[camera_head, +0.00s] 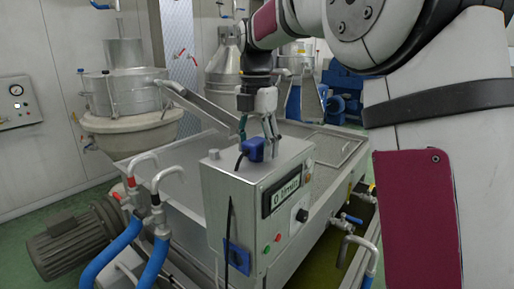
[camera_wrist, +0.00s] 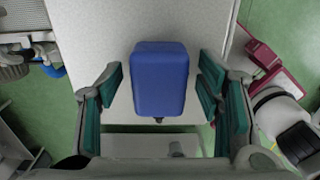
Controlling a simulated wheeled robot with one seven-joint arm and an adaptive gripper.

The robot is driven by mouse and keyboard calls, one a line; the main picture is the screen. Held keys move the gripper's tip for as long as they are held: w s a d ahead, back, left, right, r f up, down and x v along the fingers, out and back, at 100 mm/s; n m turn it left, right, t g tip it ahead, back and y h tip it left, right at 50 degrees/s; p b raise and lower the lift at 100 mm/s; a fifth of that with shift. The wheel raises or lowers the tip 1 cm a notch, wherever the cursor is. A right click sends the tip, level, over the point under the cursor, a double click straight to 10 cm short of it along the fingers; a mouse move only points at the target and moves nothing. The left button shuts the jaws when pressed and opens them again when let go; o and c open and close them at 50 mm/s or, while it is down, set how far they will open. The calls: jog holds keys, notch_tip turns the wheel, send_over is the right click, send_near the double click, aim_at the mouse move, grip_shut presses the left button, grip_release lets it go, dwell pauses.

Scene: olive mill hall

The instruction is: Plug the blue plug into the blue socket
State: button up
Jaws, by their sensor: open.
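The blue plug (camera_head: 254,148) sits on top of the grey control box (camera_head: 219,183), with a black cable at its left side. In the wrist view the blue plug (camera_wrist: 161,78) shows from above as a rounded block. My gripper (camera_head: 258,140) is over the plug, pointing down. Its green-padded fingers (camera_wrist: 160,82) are open on either side of the plug, with gaps on both sides.
The box has a display (camera_head: 286,191), a black knob (camera_head: 302,215) and small buttons. Blue hoses (camera_head: 119,250) and bent taps stand left of it. A metal basin (camera_head: 345,150) lies behind. A motor (camera_head: 72,240) is at lower left.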

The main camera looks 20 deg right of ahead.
aim_at(257, 140)
jog(key=c, duration=1.2)
jog(key=shift+r, duration=0.1)
jog(key=shift+w+r+b, duration=0.15)
jog(key=shift+r+b, duration=0.35)
jog(key=shift+r, duration=0.35)
jog(key=shift+s+r+b, duration=0.2)
jog(key=shift+r+b, duration=0.1)
jog(key=shift+r, duration=0.6)
jog(key=s, duration=0.5)
jog(key=s+d+r+b, duration=0.1)
jog(key=s, duration=0.9)
jog(key=shift+s+d+r+b, duration=0.15)
jog(key=shift+s+b, duration=0.2)
jog(key=shift+s, duration=0.05)
